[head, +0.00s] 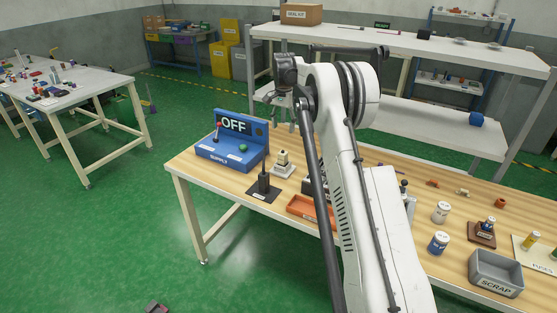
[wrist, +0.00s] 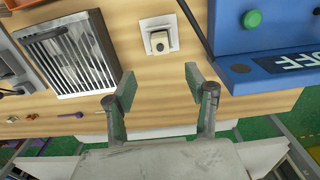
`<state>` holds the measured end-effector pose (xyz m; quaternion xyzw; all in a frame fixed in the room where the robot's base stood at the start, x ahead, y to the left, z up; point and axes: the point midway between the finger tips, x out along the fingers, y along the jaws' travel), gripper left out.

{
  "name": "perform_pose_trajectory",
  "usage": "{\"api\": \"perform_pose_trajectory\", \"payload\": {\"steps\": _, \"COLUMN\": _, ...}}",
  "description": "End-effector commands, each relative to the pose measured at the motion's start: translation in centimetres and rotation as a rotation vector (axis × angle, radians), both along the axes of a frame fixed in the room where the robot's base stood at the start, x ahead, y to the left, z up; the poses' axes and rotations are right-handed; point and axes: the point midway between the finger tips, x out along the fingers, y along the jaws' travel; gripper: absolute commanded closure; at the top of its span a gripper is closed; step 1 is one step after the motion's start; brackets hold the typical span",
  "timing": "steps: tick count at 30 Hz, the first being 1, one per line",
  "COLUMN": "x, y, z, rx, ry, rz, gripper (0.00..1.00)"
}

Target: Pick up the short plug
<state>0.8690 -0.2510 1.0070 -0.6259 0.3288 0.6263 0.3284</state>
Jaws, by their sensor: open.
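I cannot tell for certain which object is the short plug. A small pale block with a dark face (wrist: 159,42) stands on a square white base (wrist: 146,22) in the wrist view. In the head view it appears as a cream stepped piece (head: 283,157) beside the blue supply box. My gripper (wrist: 160,77) is open and empty. Its two fingers are spread below the white base in the wrist picture, apart from it. In the head view my gripper (head: 285,122) hangs above the table's far side, and my arm hides the table's middle.
The blue supply box (head: 230,150) reads OFF and carries a green button. A ridged metal box (wrist: 67,58) sits left of the white base in the wrist view. An orange tray (head: 303,211), jars (head: 438,242) and a grey scrap bin (head: 496,272) share the wooden table.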

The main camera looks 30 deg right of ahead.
Motion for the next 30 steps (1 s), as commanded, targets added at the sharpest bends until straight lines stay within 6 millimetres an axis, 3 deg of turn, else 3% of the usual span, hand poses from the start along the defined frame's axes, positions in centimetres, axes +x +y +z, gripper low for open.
{"api": "perform_pose_trajectory", "payload": {"steps": 12, "x": 0.0, "y": 0.0, "z": -6.8, "rx": 0.000, "ry": 0.000, "rz": 0.001, "gripper": 0.50}}
{"api": "perform_pose_trajectory", "payload": {"steps": 23, "x": 0.0, "y": 0.1, "z": -9.0, "rx": 0.000, "ry": 0.000, "rz": 0.001, "gripper": 0.50}}
{"api": "perform_pose_trajectory", "payload": {"steps": 30, "x": 0.1, "y": 0.1, "z": -12.2, "rx": 0.000, "ry": 0.000, "rz": 0.001, "gripper": 0.50}}
